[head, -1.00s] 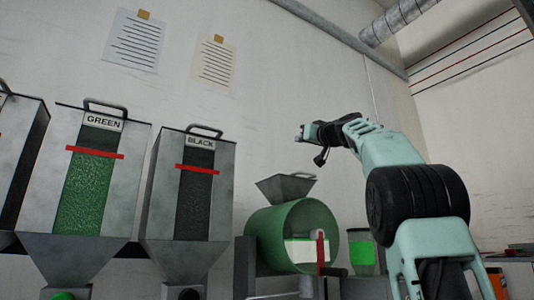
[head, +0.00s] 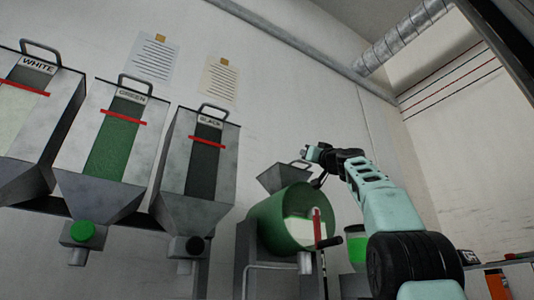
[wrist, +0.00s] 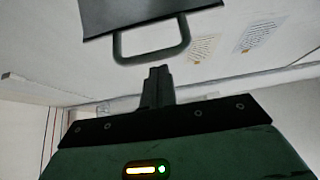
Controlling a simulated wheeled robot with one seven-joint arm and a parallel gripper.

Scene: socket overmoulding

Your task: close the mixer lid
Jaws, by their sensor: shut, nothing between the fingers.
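The mixer is a green drum (head: 290,220) on a grey stand in the head view. A grey funnel-shaped hopper (head: 282,180) sits on top of it, with a handle at its upper edge. My gripper (head: 307,153) is just above and right of that handle, with a small apparent gap. In the wrist view a dark grey panel (wrist: 135,14) with a loop handle (wrist: 152,50) shows at the top, apparently the lid. My gripper (wrist: 159,76) is shut and empty, its fingertips just below the handle in the picture. Whether they touch is hard to tell.
WHITE, GREEN (head: 115,140) and BLACK (head: 198,165) material hoppers stand left of the mixer.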

